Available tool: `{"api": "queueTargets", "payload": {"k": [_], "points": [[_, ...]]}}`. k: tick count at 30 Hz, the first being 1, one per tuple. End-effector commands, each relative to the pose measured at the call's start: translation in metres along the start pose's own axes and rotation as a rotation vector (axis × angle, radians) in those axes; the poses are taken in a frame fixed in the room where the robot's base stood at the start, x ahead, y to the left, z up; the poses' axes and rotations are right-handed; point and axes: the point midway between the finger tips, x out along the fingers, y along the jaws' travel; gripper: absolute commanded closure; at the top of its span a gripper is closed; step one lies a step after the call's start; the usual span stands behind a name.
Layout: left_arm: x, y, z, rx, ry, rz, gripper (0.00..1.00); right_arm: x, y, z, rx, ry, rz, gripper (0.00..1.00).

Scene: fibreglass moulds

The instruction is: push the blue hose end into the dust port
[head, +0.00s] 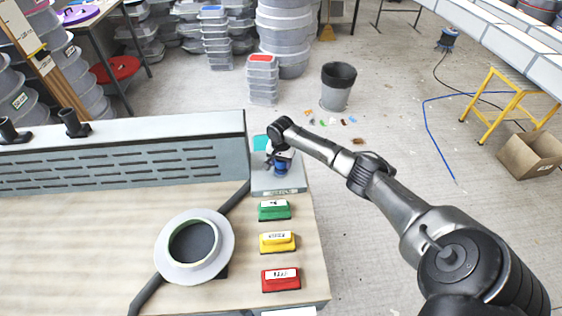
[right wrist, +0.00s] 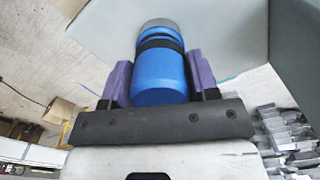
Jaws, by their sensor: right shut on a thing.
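My right gripper (head: 281,158) is at the far right corner of the bench, beside the end of the slotted grey panel. In the right wrist view its purple fingers (right wrist: 160,82) are shut on the blue hose end (right wrist: 158,72), a blue cylinder with a dark band. The blue hose end also shows small in the head view (head: 281,168). A round grey piece (right wrist: 160,23), perhaps the dust port, lies at the far end of the blue cylinder, in line with it. I cannot tell whether the hose end is inside it. My left gripper is out of view.
The slotted grey panel (head: 125,165) runs along the bench's back. A pale ring with a dark centre (head: 194,246) lies on the bench (head: 70,250). Green (head: 274,210), yellow (head: 277,242) and red (head: 281,279) labelled blocks line the right edge.

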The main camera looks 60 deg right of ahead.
Motion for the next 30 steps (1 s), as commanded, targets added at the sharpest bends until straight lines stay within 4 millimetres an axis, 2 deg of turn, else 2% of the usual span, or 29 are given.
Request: {"api": "queueTargets", "payload": {"k": [4, 5, 13, 23, 26, 30], "points": [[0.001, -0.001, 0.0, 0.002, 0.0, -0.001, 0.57, 0.003, 0.0, 0.0, 0.0, 0.0, 0.0, 0.67], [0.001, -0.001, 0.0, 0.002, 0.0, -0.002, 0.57, 0.002, 0.0, 0.0, 0.0, 0.0, -0.001, 0.43], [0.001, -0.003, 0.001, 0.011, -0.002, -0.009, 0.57, 0.003, 0.0, 0.0, 0.0, 0.0, 0.0, 0.17], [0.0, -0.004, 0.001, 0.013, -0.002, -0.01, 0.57, -0.002, 0.0, 0.0, 0.0, 0.0, -0.001, 0.16], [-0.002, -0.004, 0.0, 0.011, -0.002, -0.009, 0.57, -0.013, 0.0, 0.0, 0.0, 0.0, -0.002, 0.16], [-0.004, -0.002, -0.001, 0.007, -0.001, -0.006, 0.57, -0.039, 0.0, -0.001, 0.0, 0.002, -0.003, 0.16]]}}
